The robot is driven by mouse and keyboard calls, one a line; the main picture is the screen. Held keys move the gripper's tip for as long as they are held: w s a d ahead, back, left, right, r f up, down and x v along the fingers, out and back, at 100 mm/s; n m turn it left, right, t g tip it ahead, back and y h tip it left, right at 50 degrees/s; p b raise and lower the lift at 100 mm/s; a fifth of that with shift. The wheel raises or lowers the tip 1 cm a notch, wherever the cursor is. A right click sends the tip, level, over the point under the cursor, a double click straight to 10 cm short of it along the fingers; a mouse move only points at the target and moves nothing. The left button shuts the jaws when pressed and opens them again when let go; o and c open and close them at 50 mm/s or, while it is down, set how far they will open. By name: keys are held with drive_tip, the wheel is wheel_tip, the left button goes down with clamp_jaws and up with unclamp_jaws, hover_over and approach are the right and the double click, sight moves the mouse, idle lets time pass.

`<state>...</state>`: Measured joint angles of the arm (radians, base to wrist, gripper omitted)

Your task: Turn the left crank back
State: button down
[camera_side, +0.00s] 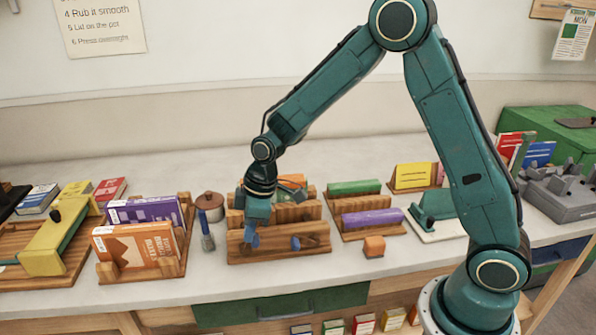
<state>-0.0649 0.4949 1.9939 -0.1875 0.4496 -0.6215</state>
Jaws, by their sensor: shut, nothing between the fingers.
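A wooden stand (310,249) sits on the table at the middle, with upright wooden boards behind its front face. The left crank (253,240) shows as a small blue part low on the left of that face, partly hidden by my gripper. The right crank (297,243) is a darker blue part on the right of the same face. My gripper (254,224) points down at the left crank, shut and empty. I cannot tell whether it touches the crank. An orange thing (292,181) shows behind the boards, partly hidden.
Left of the stand are a brush (207,240), a lidded brown pot (210,203) and a wooden rack with an orange book (138,247) and a purple book (145,209). A bare table strip runs in front.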

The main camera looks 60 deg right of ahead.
drive_tip(key=shift+s+d+f, duration=0.1)
drive_tip(key=shift+s+d, duration=0.2)
drive_tip(key=shift+s+d+f, duration=0.65)
drive_tip(key=shift+s+d, duration=0.1)
drive_tip(key=shift+s, duration=0.05)
drive_tip(key=shift+s+d+f, duration=0.6)
drive_tip(key=shift+s+d, duration=0.15)
drive_tip(key=shift+s, duration=0.05)
drive_tip(key=r, duration=0.1)
drive_tip(key=w+a+r, duration=0.1)
drive_tip(key=r, duration=0.1)
drive_tip(key=w+r, duration=0.1)
drive_tip(key=shift+a+r, duration=0.25)
drive_tip(key=shift+r, duration=0.1)
drive_tip(key=s+d+r, duration=0.4)
drive_tip(key=s+r, duration=0.1)
drive_tip(key=r, duration=0.1)
drive_tip(key=shift+d+r, duration=0.25)
drive_tip(key=shift+d, duration=0.1)
